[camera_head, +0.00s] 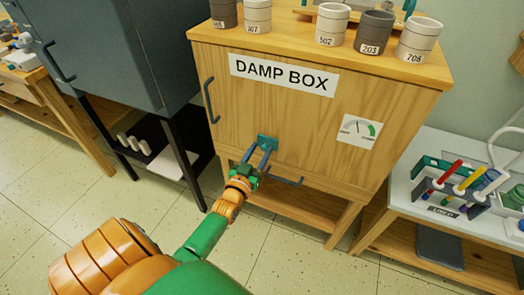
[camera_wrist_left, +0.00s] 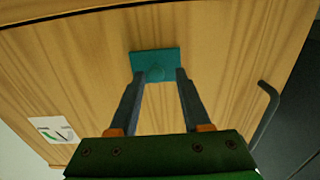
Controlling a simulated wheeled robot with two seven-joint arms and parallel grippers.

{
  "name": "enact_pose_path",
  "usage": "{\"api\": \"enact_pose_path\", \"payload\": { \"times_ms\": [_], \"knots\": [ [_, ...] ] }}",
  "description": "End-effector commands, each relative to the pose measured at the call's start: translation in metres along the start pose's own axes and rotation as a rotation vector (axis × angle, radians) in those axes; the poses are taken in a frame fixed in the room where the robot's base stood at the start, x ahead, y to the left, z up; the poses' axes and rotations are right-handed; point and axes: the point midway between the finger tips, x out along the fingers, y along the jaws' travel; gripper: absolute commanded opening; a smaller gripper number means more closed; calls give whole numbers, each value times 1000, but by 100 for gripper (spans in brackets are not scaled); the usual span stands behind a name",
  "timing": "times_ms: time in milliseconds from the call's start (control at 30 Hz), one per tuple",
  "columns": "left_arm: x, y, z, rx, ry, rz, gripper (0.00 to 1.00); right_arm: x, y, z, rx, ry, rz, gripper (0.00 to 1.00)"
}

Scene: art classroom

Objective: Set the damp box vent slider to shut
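The damp box (camera_head: 225,115) is a wooden cabinet with a "DAMP BOX" label on its front. No shut or open marking is readable. My right gripper is not in view.
A dark bar (camera_head: 287,181) lies low on the front, right of my gripper. A dark handle (camera_head: 211,100) is at the left edge, a dial gauge (camera_head: 358,130) at the right. Pots (camera_head: 331,25) stand on top. A dark cabinet (camera_head: 95,45) is left, a tool-rack table (camera_head: 420,205) right.

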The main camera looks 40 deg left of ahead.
Motion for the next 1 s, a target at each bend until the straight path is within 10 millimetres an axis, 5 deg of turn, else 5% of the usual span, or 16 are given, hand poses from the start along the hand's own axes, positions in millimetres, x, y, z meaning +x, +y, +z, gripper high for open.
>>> {"api": "enact_pose_path", "payload": {
  "times_ms": [300, 633, 1000],
  "knots": [
    [-2, 1, 0, 0, -1, 2, 56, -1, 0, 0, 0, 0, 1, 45],
    [-63, 0, 0, 0, -4, 0, 56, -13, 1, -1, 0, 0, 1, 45],
    [-71, -1, 0, -1, 0, 0, 56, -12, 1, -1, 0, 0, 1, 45]
  ]
}}
